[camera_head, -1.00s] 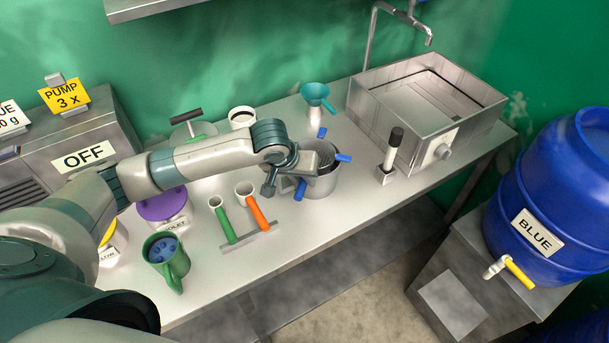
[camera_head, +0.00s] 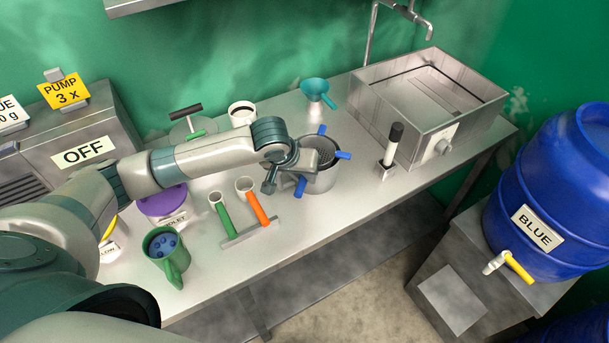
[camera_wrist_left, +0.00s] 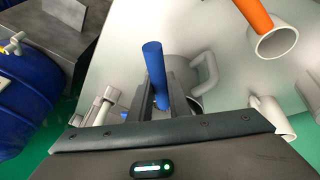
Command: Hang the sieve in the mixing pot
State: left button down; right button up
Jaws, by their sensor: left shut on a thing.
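The sieve (camera_head: 325,149), a grey mesh bowl with several blue handles, shows within the round opening of the steel mixing pot (camera_head: 323,183) on the table. Its handles reach out past the pot's rim. Whether they rest on the rim or hover just above it, I cannot tell. My left gripper (camera_head: 296,182) is at the pot's near left side, shut on one blue handle. In the left wrist view this blue handle (camera_wrist_left: 154,66) stands between the fingers, with the pot partly hidden behind. My right gripper is not in view.
A teal funnel (camera_head: 315,89) stands behind the pot. A black-topped post (camera_head: 391,144) and a metal sink (camera_head: 430,100) are to the right. A green jug (camera_head: 168,257) stands front left.

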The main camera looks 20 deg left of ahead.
pick_arm(q)
jog(key=shift+f, duration=0.15)
dwell(0.4)
jog(key=c, duration=1.6)
grip_release()
jog(key=shift+f, duration=0.1)
jog(key=shift+v, duration=0.85)
jog(key=b+v, duration=0.3)
jog(key=v, duration=1.2)
jog(key=shift+s+r+b, duration=0.15)
jog(key=shift+r+b, duration=0.2)
